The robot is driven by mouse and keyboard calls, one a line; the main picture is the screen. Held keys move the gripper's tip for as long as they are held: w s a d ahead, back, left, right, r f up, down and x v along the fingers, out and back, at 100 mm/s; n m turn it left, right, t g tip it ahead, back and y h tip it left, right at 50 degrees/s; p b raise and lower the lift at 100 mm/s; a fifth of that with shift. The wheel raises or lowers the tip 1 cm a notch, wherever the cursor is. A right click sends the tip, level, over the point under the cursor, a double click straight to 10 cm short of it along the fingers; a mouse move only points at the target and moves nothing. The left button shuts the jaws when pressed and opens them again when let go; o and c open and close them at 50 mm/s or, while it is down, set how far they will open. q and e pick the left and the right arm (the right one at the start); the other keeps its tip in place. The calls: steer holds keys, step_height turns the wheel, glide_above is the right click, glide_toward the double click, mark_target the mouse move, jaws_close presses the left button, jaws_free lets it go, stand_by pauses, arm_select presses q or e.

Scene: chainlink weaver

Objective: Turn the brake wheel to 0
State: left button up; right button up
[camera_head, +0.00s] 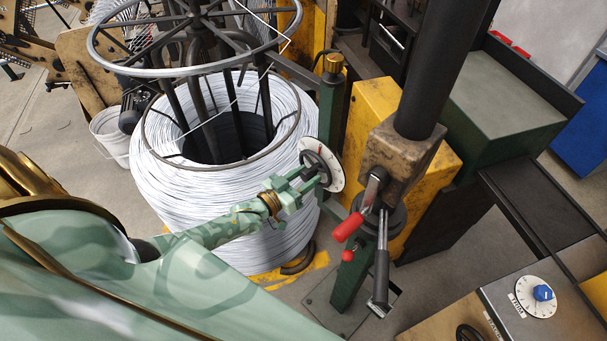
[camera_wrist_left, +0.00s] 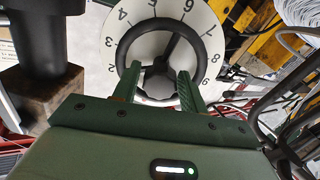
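The brake wheel is a small black handwheel (camera_head: 315,166) on a white numbered dial (camera_head: 337,178), in front of the wire coil. In the left wrist view the black wheel (camera_wrist_left: 160,26) shows close up, with the white dial (camera_wrist_left: 113,55) behind it and numbers around its edge. A dark spoke runs up and right from the hub. My left gripper (camera_head: 303,183) is at the wheel. In the left wrist view my left gripper (camera_wrist_left: 158,72) has its fingers apart, straddling the wheel's lower part; contact is unclear. My right gripper is out of view.
A large white wire coil (camera_head: 165,205) stands just behind the left gripper. A post with red-handled levers (camera_head: 348,227) stands right of the dial. A yellow housing (camera_head: 375,105) is behind it. A panel with a blue knob (camera_head: 543,293) is at lower right.

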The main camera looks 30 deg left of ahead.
arm_select(q)
steer(key=v, duration=1.6)
steer(key=shift+s, duration=0.2)
steer(key=s+a+f+m+g+y+b, duration=0.15)
steer(key=s+f+g, duration=0.3)
steer(key=f, duration=0.55)
steer(key=s+a+f+g+y+b, duration=0.1)
steer(key=s+f+g+y+b, duration=0.15)
steer(key=s+f, duration=0.55)
steer(key=s+a+f+m+g+y+b, duration=0.15)
steer(key=s+f+g, duration=0.25)
steer(key=f, duration=0.7)
steer(key=s+d+f+g+b, duration=0.2)
steer(key=s+d+f+b, duration=0.2)
steer(key=s+d+f, duration=0.2)
steer(key=s+d+f+g+b, duration=0.3)
steer(key=s+d+f+b, duration=0.2)
steer(key=f, duration=0.5)
steer(key=shift+s+d+f+g, duration=0.3)
steer(key=shift+s+d+f, duration=0.05)
steer(key=shift+s, duration=0.55)
